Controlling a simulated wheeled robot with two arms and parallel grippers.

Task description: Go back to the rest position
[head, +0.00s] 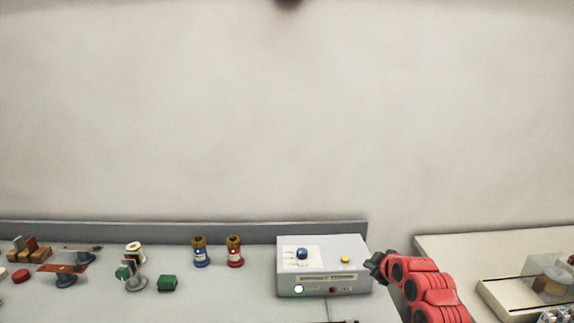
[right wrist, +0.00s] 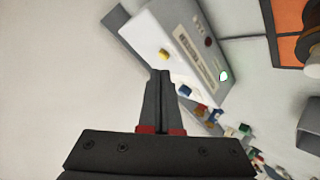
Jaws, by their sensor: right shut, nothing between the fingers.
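My right gripper (head: 377,266) is at the right side of the grey control box (head: 320,284), close to its right end. In the right wrist view its fingers (right wrist: 160,76) are shut together with nothing between them. The box (right wrist: 186,30) appears tilted just beyond the fingertips there, with a yellow button (right wrist: 164,54), a blue knob (right wrist: 187,91) and a lit green lamp (right wrist: 224,77). I cannot tell whether the fingers touch the box. The red right arm comes in from the lower right in the head view. My left gripper is not in view.
Blue (head: 201,253) and red (head: 235,253) brown-topped posts stand left of the box. A second table (head: 450,245) with a tray stands at the right. The space above the tables is clear before a bare wall.

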